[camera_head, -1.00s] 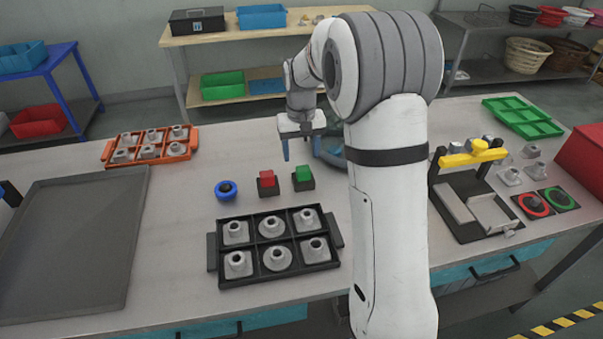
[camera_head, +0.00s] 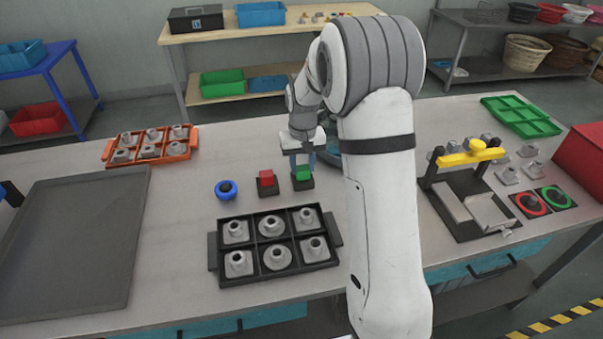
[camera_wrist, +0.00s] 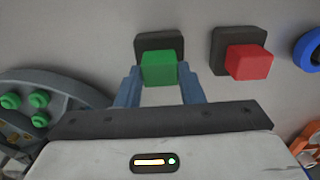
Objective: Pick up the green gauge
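The green gauge (camera_head: 303,173) is a small green block on a dark square base on the table. It also shows at the top centre of the wrist view (camera_wrist: 159,69). My gripper (camera_head: 301,165) is pointed down at it. In the wrist view my two blue fingers (camera_wrist: 161,88) are open, one on each side of the green block, with the block reaching between their tips. The fingers look slightly apart from the block's sides. My gripper partly hides the block's top in the head view.
A red block (camera_head: 267,182) on a similar base stands close to the left, then a blue round piece (camera_head: 226,190). A black tray (camera_head: 213,251) of grey parts lies in front. A round fixture with green knobs (camera_wrist: 50,98) lies close beside my gripper.

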